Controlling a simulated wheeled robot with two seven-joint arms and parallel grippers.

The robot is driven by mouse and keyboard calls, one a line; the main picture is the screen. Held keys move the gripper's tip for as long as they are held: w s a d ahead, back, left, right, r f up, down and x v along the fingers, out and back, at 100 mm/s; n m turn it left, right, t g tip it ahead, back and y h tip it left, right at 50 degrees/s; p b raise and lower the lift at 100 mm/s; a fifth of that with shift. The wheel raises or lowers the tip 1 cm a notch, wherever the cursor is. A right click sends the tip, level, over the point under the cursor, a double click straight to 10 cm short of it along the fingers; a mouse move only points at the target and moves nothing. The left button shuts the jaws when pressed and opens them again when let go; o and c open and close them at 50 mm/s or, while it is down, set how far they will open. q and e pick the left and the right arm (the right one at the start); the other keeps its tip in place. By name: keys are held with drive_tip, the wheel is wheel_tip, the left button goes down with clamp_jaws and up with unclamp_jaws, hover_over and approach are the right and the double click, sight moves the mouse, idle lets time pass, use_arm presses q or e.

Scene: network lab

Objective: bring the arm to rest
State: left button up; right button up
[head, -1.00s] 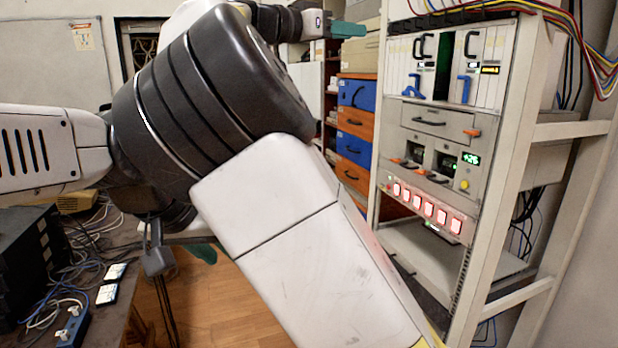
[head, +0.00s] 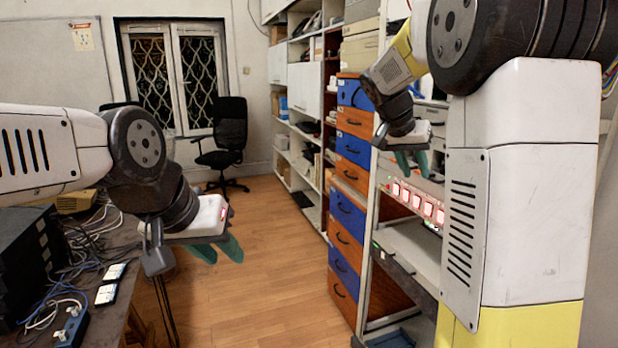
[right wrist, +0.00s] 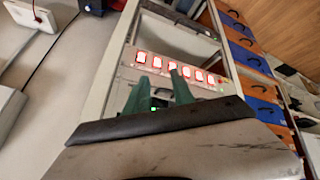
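My right arm stands folded at the right of the head view. My left gripper (head: 220,250) is at the left, beside the table edge over the floor, fingers apart and empty.
The equipment rack (head: 388,258) is close at the right, partly hidden by my right arm. A table with black devices (head: 28,262) and cables is at the left. Blue and orange drawers (head: 347,218) and an office chair (head: 228,135) stand behind. The wooden floor between is clear.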

drive_tip(key=s+a+f+n+y, duration=0.1)
drive_tip(key=s+a+n+y, duration=0.1)
drive_tip(key=s, duration=0.6)
drive_tip(key=s+a+f+n+t+y, duration=0.1)
drive_tip(key=s+a+f+n+y, duration=0.1)
drive_tip(key=s+a, duration=0.3)
drive_tip(key=s+a+f+n+t+y, duration=0.1)
drive_tip(key=s+a+f+n+y, duration=0.1)
drive_tip(key=s, duration=1.1)
drive_tip(key=shift+s+a+n+y, duration=0.15)
drive_tip(key=shift+a+n+y, duration=0.55)
drive_tip(key=shift+a+y, duration=0.35)
drive_tip(key=shift+a+f, duration=0.1)
